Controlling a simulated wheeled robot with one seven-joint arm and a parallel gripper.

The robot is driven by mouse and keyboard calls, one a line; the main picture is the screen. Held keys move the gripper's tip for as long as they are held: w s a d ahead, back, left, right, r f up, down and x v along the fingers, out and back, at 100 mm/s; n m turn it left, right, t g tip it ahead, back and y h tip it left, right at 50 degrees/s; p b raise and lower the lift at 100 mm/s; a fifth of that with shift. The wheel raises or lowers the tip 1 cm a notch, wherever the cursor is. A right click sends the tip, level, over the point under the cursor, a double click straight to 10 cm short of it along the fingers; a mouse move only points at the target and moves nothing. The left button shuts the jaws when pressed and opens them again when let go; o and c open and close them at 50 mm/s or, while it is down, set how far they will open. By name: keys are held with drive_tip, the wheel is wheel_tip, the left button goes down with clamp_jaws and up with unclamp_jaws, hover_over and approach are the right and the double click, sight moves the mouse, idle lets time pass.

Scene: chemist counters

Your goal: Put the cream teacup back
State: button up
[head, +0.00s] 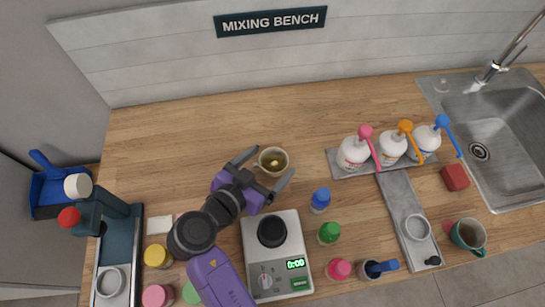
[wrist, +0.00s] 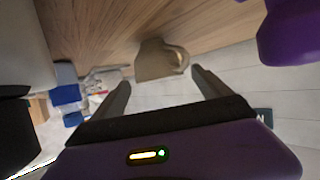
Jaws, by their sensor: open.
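The cream teacup (head: 263,153) stands upright on the wooden bench, left of centre, with something yellowish-brown inside. Its handle is on the far side from my gripper in part hidden in the head view. In the wrist view the teacup (wrist: 155,62) shows just ahead of the fingers, its handle to the right. My gripper (head: 264,169) is open, with a finger on either side of the near edge of the teacup; it also shows in the wrist view (wrist: 160,90). I cannot tell whether either finger touches it.
A scale (head: 262,282) with a black round top stands near my arm. Blue (head: 321,200) and green-capped (head: 329,233) bottles stand right of it. White pump bottles (head: 353,152) sit on a grey tray. A teal mug (head: 468,236) stands near the sink (head: 508,120). The back left bench is clear.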

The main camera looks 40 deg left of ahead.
drive_tip(key=p+v, duration=0.2)
drive_tip(key=v, duration=0.7)
drive_tip(key=shift+s+r, duration=0.2)
drive_tip(key=shift+s, duration=0.2)
